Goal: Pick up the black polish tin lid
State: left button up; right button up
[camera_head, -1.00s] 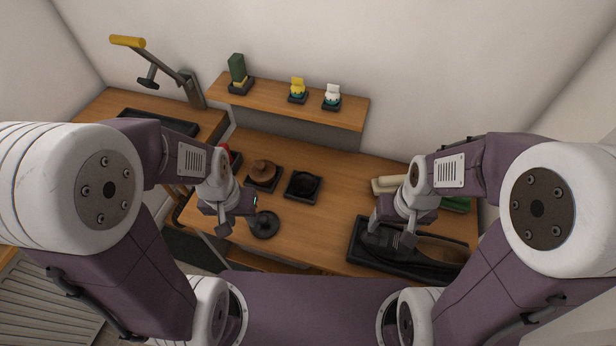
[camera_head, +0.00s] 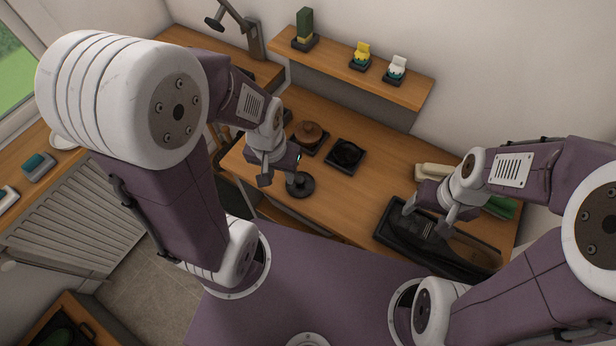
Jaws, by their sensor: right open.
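A round black tin (camera_head: 347,153) sits in a square black tray in the middle of the bench; whether its lid is on it is too dark to tell. A dark round disc with a short stem (camera_head: 300,185) stands on the bench nearer to me. My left gripper (camera_head: 279,174) is just left of this disc, pointing down. I cannot tell whether its fingers are apart or touch the disc. My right gripper (camera_head: 428,214) is open over the long black tray (camera_head: 395,243) at the bench's right end.
A brown round item (camera_head: 309,132) sits in a tray behind the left gripper. A shelf (camera_head: 350,68) behind holds a green box (camera_head: 305,24), a yellow item (camera_head: 362,52) and a white item (camera_head: 397,67). A cream item (camera_head: 434,171) lies by my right arm.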

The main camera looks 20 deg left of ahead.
aim_at(303, 186)
jog(key=j+z, duration=0.35)
jog(key=k+j+z, duration=0.15)
jog(key=j+z, duration=0.2)
jog(key=k+j+z, duration=0.15)
jog(key=j+z, duration=0.15)
jog(key=j, duration=0.15)
